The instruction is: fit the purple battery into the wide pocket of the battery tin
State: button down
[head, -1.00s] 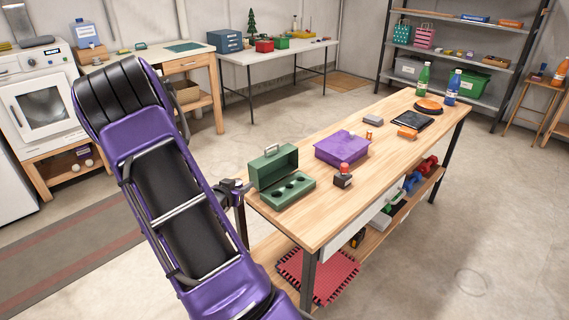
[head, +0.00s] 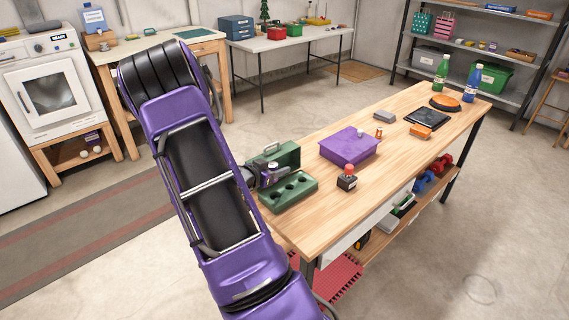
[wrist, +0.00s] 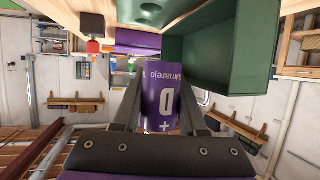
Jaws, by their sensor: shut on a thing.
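The green battery tin (head: 302,186) stands at the near left of the workbench with its lid (head: 284,153) open. Several round dark pockets show in its top; my arm partly covers the tin. My gripper (head: 268,175) is at the tin's left side in the head view, in front of the lid.
A purple box (head: 350,146) and a red-topped dark object (head: 347,178) stand right of the tin. Farther along the workbench (head: 400,160) are a black tablet (head: 427,117), an orange disc (head: 446,102) and two bottles. The bench's near right part is clear.

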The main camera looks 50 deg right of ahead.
aim_at(280, 190)
jog(key=shift+d, duration=0.55)
jog(key=shift+a, duration=0.1)
jog(key=shift+f+b, duration=2.2)
jog(key=shift+f, duration=0.7)
jog(key=shift+f+b, duration=0.7)
jog(key=shift+f, duration=0.25)
jog(key=shift+c, duration=1.9)
grip_release()
jog(key=shift+a, duration=0.2)
jog(key=shift+a+r, duration=0.1)
jog(key=shift+a, duration=0.2)
jog(key=p+v, duration=0.2)
jog(key=v, duration=1.4)
jog(key=shift+s+a, duration=0.2)
jog(key=shift+s, duration=0.1)
